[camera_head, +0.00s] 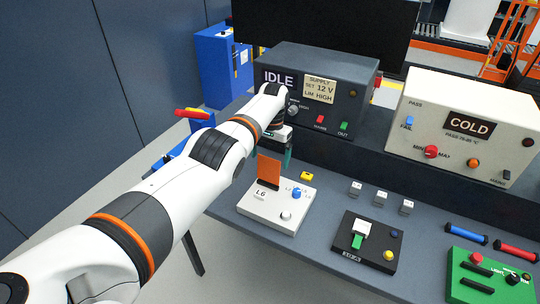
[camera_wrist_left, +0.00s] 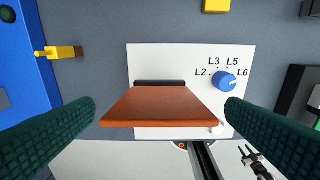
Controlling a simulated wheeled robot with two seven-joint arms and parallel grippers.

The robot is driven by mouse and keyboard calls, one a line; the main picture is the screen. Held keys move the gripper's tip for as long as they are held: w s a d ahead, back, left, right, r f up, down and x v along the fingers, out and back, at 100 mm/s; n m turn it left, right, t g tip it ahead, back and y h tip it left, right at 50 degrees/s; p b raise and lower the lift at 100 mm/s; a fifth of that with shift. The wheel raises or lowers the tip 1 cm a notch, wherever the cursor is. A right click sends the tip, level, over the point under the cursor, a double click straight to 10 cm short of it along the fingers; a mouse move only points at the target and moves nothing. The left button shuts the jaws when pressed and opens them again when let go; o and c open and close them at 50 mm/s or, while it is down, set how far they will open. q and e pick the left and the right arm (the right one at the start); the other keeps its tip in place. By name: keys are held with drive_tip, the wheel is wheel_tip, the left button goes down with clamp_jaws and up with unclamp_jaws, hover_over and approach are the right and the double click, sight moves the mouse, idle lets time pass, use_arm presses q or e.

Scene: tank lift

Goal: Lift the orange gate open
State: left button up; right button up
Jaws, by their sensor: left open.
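The orange gate (camera_head: 269,170) is a flat flap on a light grey control box (camera_head: 257,212). In the head view it stands up from the box near its back left. In the left wrist view the orange gate (camera_wrist_left: 160,106) meets a black bar at its far edge and widens toward the camera.
A blue knob (camera_wrist_left: 225,81) with L labels sits on the same box. A dark supply unit (camera_head: 310,85) and a cream unit marked COLD (camera_head: 455,125) stand behind. A black switch box (camera_head: 365,243) and a green box (camera_head: 490,280) are to the right.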

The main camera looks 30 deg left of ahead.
use_arm(q)
wheel_tip(320, 180, up, 12)
drive_tip(key=w+b, duration=0.1)
drive_tip(key=b, duration=0.1)
drive_tip(key=shift+w+f, duration=0.15)
drive_tip(key=shift+f, duration=0.05)
idle(0.4)
